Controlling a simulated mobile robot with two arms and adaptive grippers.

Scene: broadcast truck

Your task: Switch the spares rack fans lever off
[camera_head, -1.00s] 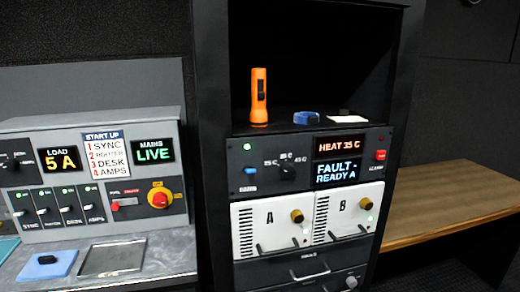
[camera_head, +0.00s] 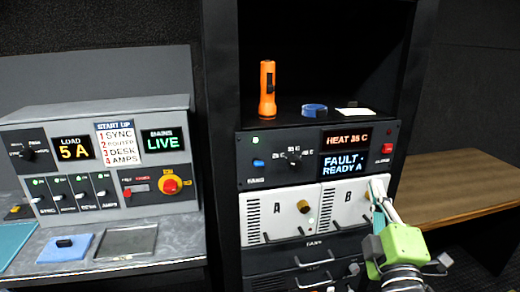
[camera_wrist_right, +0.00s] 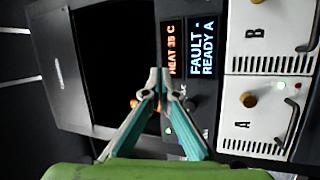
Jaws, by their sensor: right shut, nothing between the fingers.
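The spares rack panel (camera_head: 310,180) is dark, with a small blue lever (camera_head: 258,163) at its left, above a label that seems to read FANS. A green light (camera_head: 255,141) is lit above the lever. Whether the lever points up or down is too small to tell. My right gripper (camera_head: 378,188) is in front of the white B module, right of and lower than the lever, and apart from it. In the right wrist view the fingers (camera_wrist_right: 160,75) are shut and empty, with the panel behind them; I cannot make out the lever there. My left gripper is not in view.
Displays read HEAT 35 C (camera_head: 346,139) and FAULT - READY A (camera_head: 343,165). A dial (camera_head: 294,160) and red button (camera_head: 387,148) share the panel. An orange torch (camera_head: 267,90) stands on the shelf above. A control desk (camera_head: 95,110) is left, a wooden bench (camera_head: 450,185) right.

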